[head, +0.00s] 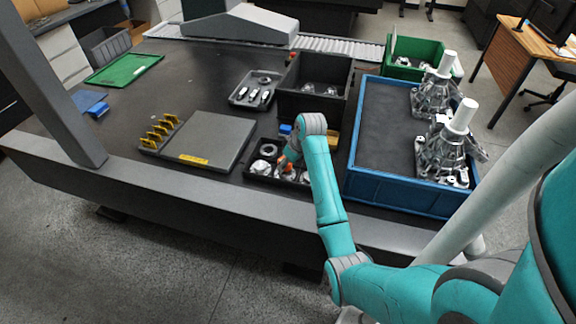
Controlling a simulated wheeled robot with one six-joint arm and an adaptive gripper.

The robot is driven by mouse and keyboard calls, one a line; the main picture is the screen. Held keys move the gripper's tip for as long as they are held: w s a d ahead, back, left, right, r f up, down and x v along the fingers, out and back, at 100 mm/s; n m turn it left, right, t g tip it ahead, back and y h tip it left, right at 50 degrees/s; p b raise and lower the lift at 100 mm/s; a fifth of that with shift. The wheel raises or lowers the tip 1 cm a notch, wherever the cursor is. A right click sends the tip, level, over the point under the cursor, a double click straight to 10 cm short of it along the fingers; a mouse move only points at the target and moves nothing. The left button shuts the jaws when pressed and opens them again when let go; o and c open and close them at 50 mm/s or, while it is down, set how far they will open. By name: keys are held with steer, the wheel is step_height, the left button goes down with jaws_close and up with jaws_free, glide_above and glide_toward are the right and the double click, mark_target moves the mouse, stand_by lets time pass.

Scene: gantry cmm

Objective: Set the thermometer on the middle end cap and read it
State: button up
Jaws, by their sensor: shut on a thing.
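A low black tray (249,174) in the middle of the table holds round metal end caps, including one at its left (262,167). My gripper (287,158) is low over this tray, pointing down among the caps, and is largely hidden by my own wrist and forearm. It is shut on a small item, of which a bit of orange shows, apparently the thermometer (283,163). The middle end cap (288,172) is just under or beside it. I cannot tell whether the thermometer touches the cap, and no reading is legible.
A blue crate (400,200) with two metal castings stands right of the tray. A dark bin (300,105) stands behind it, with a tray of small parts (241,98) beside that. A grey plate (208,138) lies to the left. A gantry post (60,90) rises at far left.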

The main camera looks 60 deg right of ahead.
steer(key=shift+f, duration=0.75)
steer(key=o, duration=1.3)
steer(key=shift+f, duration=0.1)
steer(key=v, duration=1.2)
